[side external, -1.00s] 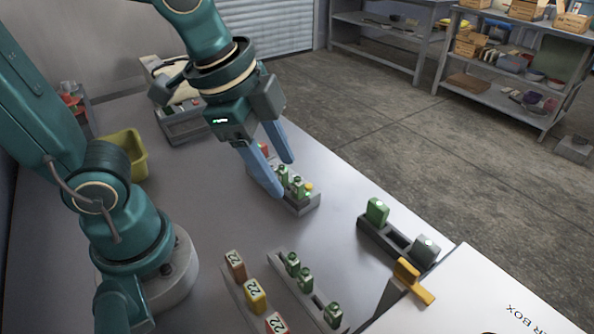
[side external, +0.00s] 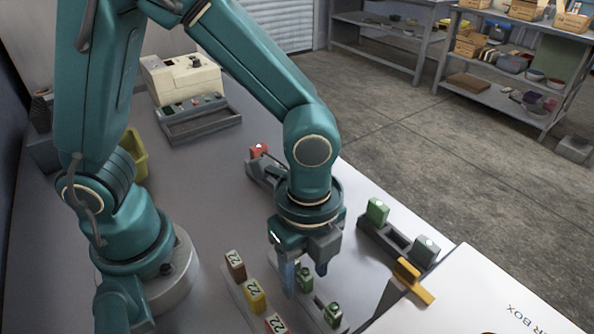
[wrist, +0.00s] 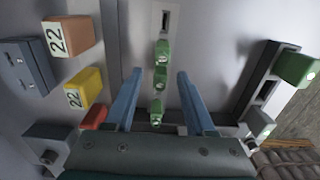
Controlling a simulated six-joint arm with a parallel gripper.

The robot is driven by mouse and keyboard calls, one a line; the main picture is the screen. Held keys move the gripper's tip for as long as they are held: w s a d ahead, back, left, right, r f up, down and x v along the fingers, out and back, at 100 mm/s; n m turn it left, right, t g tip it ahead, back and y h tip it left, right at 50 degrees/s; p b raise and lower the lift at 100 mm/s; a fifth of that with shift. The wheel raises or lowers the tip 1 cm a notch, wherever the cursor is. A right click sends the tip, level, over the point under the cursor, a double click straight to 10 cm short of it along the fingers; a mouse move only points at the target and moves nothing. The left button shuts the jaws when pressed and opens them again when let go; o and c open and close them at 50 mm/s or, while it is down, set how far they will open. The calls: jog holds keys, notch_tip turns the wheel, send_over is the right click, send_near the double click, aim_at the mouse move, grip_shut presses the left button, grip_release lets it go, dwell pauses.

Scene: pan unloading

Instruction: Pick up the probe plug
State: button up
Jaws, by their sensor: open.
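No label tells me which piece is the probe plug. Small green plugs stand in a row in a narrow grey rack; one green plug (side external: 333,314) shows in front of my gripper (side external: 305,268) in the side view. In the wrist view, three green plugs show: a far plug (wrist: 162,52), a middle plug (wrist: 160,77) and a near plug (wrist: 156,112). My gripper (wrist: 159,74) is open, its blue fingers on either side of this row with a gap to each side. It appears empty. The arm hides part of the rack in the side view.
Orange (wrist: 72,35) and yellow (wrist: 85,88) blocks marked 22 stand left of the row. A rack with a taller green block (side external: 377,211) and a grey block (side external: 426,250) stands right. A red block (side external: 258,151) sits on a farther rack.

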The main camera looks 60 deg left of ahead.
jog(key=shift+f, duration=0.45)
grip_shut()
